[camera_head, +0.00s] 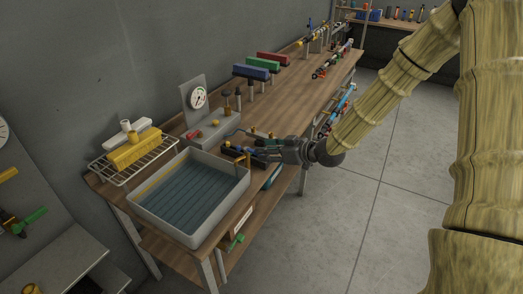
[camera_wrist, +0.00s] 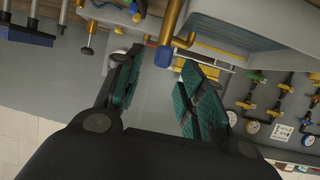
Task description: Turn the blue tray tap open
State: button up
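The grey tray (camera_head: 165,226) of water stands on the near end of the wooden bench. A brass tap (camera_head: 243,157) rises at its right corner, with a small blue handle (camera_head: 239,148). In the wrist view the blue handle (camera_wrist: 163,57) sits at the end of the brass pipe (camera_wrist: 171,22), near the gap between my fingertips. My gripper (camera_head: 262,151) reaches in from the right, just beside the tap. Its two green-padded fingers are apart in the wrist view (camera_wrist: 162,68), with nothing held. Whether either finger touches the handle, I cannot tell.
A pressure gauge (camera_head: 198,97) on a grey block stands behind the tap. A wire rack (camera_head: 125,170) with a yellow block is at the tray's left. Blue, green and red blocks (camera_head: 255,72) stand farther along the bench. The floor at right is clear.

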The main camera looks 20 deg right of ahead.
jog(key=v, duration=0.7)
jog(key=shift+s, duration=0.2)
jog(key=shift+d+r, duration=0.1)
jog(key=shift+d, duration=0.05)
jog(key=s+a+f+m+g+h, duration=0.1)
jog(key=s+a+f+m+g, duration=0.2)
jog(key=f, duration=0.5)
jog(key=s+a+f+g+h+b, duration=0.1)
jog(key=s+a+f+h, duration=0.1)
jog(key=s+f, duration=0.45)
jog(key=s+a+f+m+g+h, duration=0.1)
jog(key=s+a+f+m, duration=0.15)
jog(key=f, duration=0.75)
jog(key=s+a+f+g+h, duration=0.1)
jog(key=s+f, duration=0.3)
jog(key=s, duration=0.4)
jog(key=s+a+f+m+g+h+b, duration=0.1)
jog(key=s+a+f+g, duration=0.1)
jog(key=s+f, duration=0.3)
jog(key=s+a+f+g+h, duration=0.1)
jog(key=s+f+g, duration=0.2)
jog(key=s, duration=0.9)
jog(key=shift+s+a+f, duration=0.4)
jog(key=shift+f, duration=0.5)
